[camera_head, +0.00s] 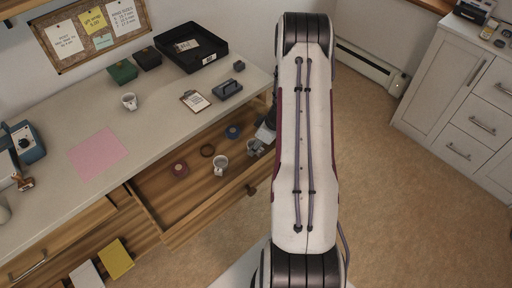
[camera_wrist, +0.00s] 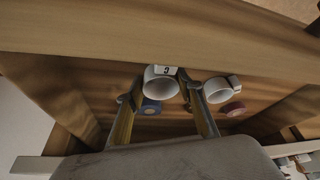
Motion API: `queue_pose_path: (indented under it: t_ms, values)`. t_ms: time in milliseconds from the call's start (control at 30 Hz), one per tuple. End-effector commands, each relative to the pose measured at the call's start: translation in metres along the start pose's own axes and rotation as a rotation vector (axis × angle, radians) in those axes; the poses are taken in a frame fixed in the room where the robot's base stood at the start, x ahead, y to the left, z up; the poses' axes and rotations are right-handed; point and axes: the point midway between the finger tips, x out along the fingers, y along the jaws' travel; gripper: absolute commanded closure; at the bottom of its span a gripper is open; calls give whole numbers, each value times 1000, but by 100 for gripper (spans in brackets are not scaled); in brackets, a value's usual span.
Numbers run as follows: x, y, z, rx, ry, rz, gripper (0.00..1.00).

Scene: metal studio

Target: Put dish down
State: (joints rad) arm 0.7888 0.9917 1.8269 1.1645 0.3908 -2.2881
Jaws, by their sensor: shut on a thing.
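My gripper (camera_head: 260,139) is over the right end of the open wooden drawer, mostly hidden behind my arm in the head view. In the wrist view my gripper (camera_wrist: 156,95) has its fingers on both sides of a white cup (camera_wrist: 160,84) with a marked tag, and is shut on it. This cup (camera_head: 251,147) also shows in the head view, at the drawer's right end. Whether its base touches the drawer floor cannot be told. A second white cup (camera_head: 221,162) stands in the drawer, left of it; it also shows in the wrist view (camera_wrist: 216,91).
The drawer (camera_head: 190,205) also holds a blue tape roll (camera_head: 232,131), a dark ring (camera_head: 207,150) and a red roll (camera_head: 180,169). Much of the counter is clear.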

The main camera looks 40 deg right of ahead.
Motion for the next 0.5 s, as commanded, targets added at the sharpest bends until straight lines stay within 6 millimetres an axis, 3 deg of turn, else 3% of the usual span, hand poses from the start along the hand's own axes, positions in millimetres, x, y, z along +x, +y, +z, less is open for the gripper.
queue_pose_path:
  t_ms: [200,500]
  values:
    - [15,0,6,1,-1,0,78]
    - [16,0,7,0,-1,0,78]
